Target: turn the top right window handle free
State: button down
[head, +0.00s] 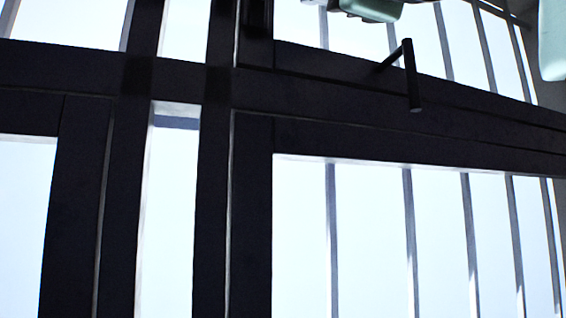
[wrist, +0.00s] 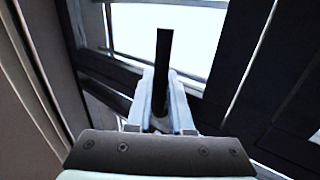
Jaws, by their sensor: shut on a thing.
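In the wrist view, a black window handle (wrist: 164,48) stands between the two pale fingers of my gripper (wrist: 163,84). The gripper is shut on it, and one end of the handle sticks out past the fingertips. The handle's foot is hidden by the fingers and hand. In the head view, a dark piece (head: 257,16) on the frame is cut off by the top edge; I cannot tell whether it is the held handle. My fingertips are not visible there.
In the head view, another black handle (head: 411,80) sticks out from the dark crossbar (head: 330,95), with nothing touching it. Dark uprights (head: 210,190) divide the bright panes. Several thin bars (head: 332,240) stand behind the glass. A pale wall edge (wrist: 25,100) is close at the left in the wrist view.

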jog(key=shift+s+r+n, duration=0.1)
jog(key=shift+r+n, duration=0.15)
jog(key=shift+n, duration=0.15)
jog(key=c, duration=0.8)
grip_release()
jog(key=shift+y, duration=0.4)
jog(key=shift+c, duration=0.2)
jog(key=shift+o, duration=0.2)
jog(key=shift+f, duration=0.1)
jog(key=shift+f, duration=0.1)
